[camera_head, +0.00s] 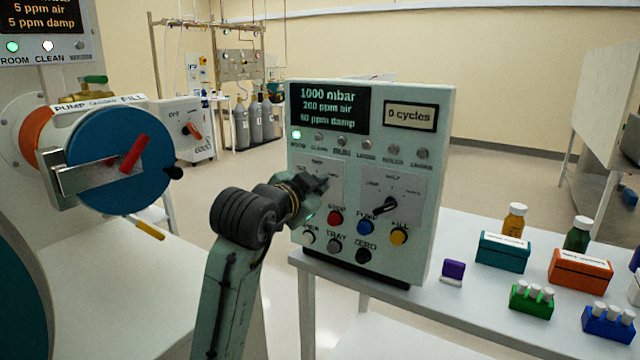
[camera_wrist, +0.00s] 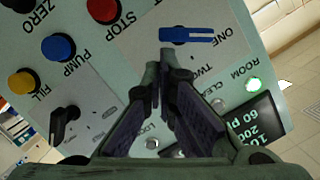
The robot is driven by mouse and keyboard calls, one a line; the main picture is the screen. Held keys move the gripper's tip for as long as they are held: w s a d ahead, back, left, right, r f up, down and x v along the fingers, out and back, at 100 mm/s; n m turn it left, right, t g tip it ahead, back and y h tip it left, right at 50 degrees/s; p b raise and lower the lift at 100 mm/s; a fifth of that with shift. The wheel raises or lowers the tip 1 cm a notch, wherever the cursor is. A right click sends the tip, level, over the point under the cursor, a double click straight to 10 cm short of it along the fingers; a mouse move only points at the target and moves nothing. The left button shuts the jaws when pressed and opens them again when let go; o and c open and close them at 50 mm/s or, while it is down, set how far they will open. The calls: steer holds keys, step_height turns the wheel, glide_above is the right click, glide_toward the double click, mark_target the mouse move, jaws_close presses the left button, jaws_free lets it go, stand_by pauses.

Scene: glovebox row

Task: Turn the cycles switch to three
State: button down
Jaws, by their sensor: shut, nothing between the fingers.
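The control box (camera_head: 440,150) stands on a white table, and its small display (camera_head: 410,116) reads "0 cycles". In the wrist view the cycles switch (camera_wrist: 188,35) is a blue bar knob on a pale plate, its right end near the word ONE. TWO is printed below that; a THREE label is not visible. In the head view my arm hides this switch. My gripper (camera_head: 322,184) is in front of the box's left dial plate. In the wrist view my gripper (camera_wrist: 166,62) is shut and empty, fingertips just beside the knob; I cannot tell if they touch.
Close by are the red STOP button (camera_head: 335,217), blue PUMP button (camera_head: 365,227) and yellow FILL button (camera_head: 399,236). A second switch with a black handle (camera_head: 384,206) sits to the right. Bottles, boxes and vial racks (camera_head: 531,300) stand on the table at right.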

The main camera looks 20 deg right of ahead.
steer(key=shift+f, duration=0.1)
steer(key=shift+f+b, duration=0.2)
steer(key=shift+b, duration=0.3)
steer(key=shift+a+f+m+b, duration=0.1)
steer(key=shift+f+m+b, duration=0.15)
steer(key=shift+m+b, duration=0.2)
steer(key=f+m+b, duration=0.1)
steer(key=m+b, duration=0.1)
steer(key=m+t+b, duration=0.1)
steer(key=m+b, duration=0.1)
steer(key=shift+w+f+t, duration=0.1)
steer(key=shift+f+t, duration=0.2)
steer(key=shift+f, duration=0.1)
steer(key=shift+b, duration=0.3)
stand_by(0.3)
